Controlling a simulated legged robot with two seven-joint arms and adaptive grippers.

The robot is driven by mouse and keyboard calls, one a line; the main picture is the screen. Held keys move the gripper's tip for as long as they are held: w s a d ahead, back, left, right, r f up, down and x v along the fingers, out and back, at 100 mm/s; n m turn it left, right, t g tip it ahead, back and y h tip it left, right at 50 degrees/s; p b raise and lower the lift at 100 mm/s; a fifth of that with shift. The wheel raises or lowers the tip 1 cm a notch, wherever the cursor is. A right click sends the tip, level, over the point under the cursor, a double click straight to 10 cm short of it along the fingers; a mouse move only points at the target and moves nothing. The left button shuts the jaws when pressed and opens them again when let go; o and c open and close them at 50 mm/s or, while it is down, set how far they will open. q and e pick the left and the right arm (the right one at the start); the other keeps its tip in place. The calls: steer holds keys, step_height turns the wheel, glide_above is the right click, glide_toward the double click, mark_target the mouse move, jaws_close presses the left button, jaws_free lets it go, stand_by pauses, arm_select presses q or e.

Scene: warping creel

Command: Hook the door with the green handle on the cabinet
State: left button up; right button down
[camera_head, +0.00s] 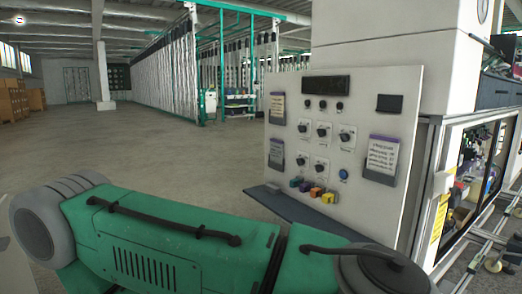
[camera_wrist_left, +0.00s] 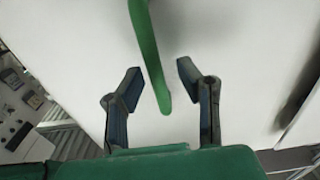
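In the left wrist view a green handle (camera_wrist_left: 150,55) comes down from the top edge across a plain white door surface (camera_wrist_left: 240,50). Its rounded lower end lies between the two dark fingers of my left gripper (camera_wrist_left: 160,75). The gripper is open, with a visible gap on both sides of the handle. I cannot tell how far the fingertips are from the door. The handle's upper end is out of frame. The head view does not show the green handle or either gripper's fingers.
In the head view a control panel (camera_head: 345,107) with knobs and coloured buttons stands at centre right, with a dark ledge (camera_head: 300,212) below it. A glazed machine frame (camera_head: 433,185) is on the right. Open floor (camera_head: 150,140) lies to the left, before the creel (camera_head: 170,75).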

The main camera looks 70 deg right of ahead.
arm_select(q)
steer(key=shift+d, duration=0.15)
jaws_close()
steer(key=shift+w+r, duration=0.1)
steer(key=shift+r, duration=0.1)
steer(key=shift+s+a+f+p, duration=0.1)
steer(key=shift+s+a+p, duration=0.3)
steer(key=shift+s, duration=0.1)
steer(key=p+v, duration=0.3)
steer(key=v, duration=0.4)
steer(key=shift+f, duration=0.2)
stand_by(0.3)
